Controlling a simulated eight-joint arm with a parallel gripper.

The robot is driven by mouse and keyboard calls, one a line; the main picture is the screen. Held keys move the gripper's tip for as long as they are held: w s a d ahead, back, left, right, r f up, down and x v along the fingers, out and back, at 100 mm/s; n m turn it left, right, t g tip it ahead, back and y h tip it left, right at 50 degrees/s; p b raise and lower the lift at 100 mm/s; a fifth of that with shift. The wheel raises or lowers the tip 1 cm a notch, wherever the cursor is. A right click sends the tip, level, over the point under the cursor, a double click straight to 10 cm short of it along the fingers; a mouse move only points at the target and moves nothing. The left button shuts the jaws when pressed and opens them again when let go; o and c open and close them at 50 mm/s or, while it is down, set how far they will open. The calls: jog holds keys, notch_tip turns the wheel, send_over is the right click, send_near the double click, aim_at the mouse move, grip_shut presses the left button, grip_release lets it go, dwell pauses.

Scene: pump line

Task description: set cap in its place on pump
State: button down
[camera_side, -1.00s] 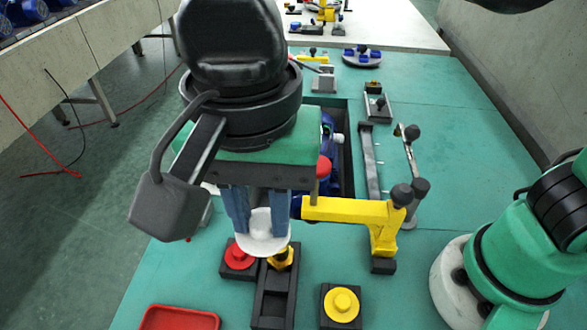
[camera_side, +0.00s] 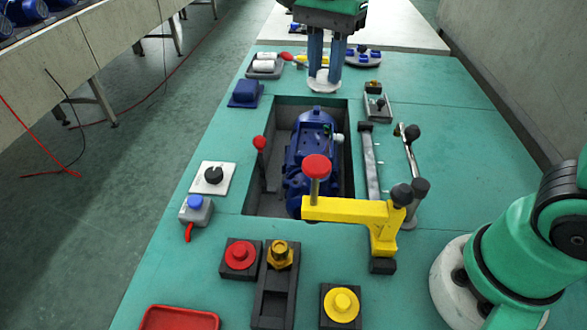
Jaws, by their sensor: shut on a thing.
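My gripper (camera_side: 326,70) is at the top of the side view, pointing down, with two blue-grey fingers. It is shut on a white flanged piece that looks like the cap (camera_side: 323,85). The cap hangs over the far part of the table, beyond the recess; its height above the surface is hard to tell. The blue pump (camera_side: 312,150) lies in the dark recess, nearer the camera than the gripper. The yellow clamp arm with its red knob (camera_side: 317,167) stands in front of the pump and hides part of its near end.
A red round part (camera_side: 239,254), a brass hex part (camera_side: 280,255) and a yellow round part (camera_side: 341,304) sit in dark holders in front. A yellow clamp (camera_side: 350,211) crosses the recess's near edge. A red tray (camera_side: 179,318) lies front left. A lever (camera_side: 411,170) stands right.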

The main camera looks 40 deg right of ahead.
notch_tip(320, 180, down, 16)
jog(key=shift+d, duration=0.15)
dwell(0.7)
jog(key=shift+f, duration=0.2)
dwell(1.3)
jog(key=c, duration=0.6)
grip_release()
jog(key=shift+r, duration=0.1)
jog(key=shift+r, duration=2.95)
